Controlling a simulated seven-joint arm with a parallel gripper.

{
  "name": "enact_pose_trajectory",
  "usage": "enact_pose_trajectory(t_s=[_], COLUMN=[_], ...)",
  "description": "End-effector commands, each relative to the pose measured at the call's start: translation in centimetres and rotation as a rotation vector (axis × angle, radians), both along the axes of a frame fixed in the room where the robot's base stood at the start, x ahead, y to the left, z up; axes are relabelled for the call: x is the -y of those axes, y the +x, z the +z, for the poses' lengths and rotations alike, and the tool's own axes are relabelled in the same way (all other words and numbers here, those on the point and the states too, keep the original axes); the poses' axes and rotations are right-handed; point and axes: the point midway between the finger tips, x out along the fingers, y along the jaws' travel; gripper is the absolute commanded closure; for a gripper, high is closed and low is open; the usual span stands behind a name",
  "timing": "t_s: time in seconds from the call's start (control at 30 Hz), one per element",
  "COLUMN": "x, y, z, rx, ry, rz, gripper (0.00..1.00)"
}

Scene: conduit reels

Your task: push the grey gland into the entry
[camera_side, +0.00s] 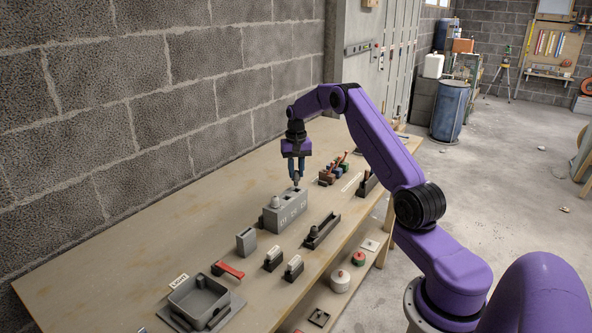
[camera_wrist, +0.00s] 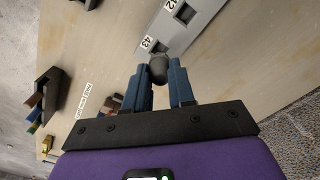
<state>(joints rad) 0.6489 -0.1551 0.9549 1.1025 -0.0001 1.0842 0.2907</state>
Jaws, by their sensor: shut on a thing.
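My gripper (camera_side: 297,180) points down over the far end of a grey entry box (camera_side: 287,214) on the bench. Its blue fingers (camera_wrist: 168,82) are shut on a dark grey gland (camera_wrist: 158,69), which shows as a small tip (camera_side: 296,187) in the side view. In the wrist view the gland is beside the end of the box (camera_wrist: 192,28) marked 43. The entry under it is hidden, and I cannot tell whether the gland touches it. Another grey fitting (camera_side: 275,202) stands upright at the near end of the box.
A small grey block (camera_side: 246,241), a red-handled tool (camera_side: 228,271) and a grey open tray (camera_side: 199,300) lie nearer. A dark long holder (camera_side: 322,231) is right of the box. A rack of coloured items (camera_side: 334,171) stands behind. The bench's left side is clear.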

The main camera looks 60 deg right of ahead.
Motion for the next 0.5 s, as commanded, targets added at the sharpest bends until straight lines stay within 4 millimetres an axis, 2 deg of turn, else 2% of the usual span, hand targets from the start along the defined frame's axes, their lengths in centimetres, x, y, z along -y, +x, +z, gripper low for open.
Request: enact_pose_trajectory(t_s=[0.5], x=[-0.01], y=[0.00], z=[-0.39], rx=[-0.001], ry=[0.001], rz=[0.000], gripper=[1.00])
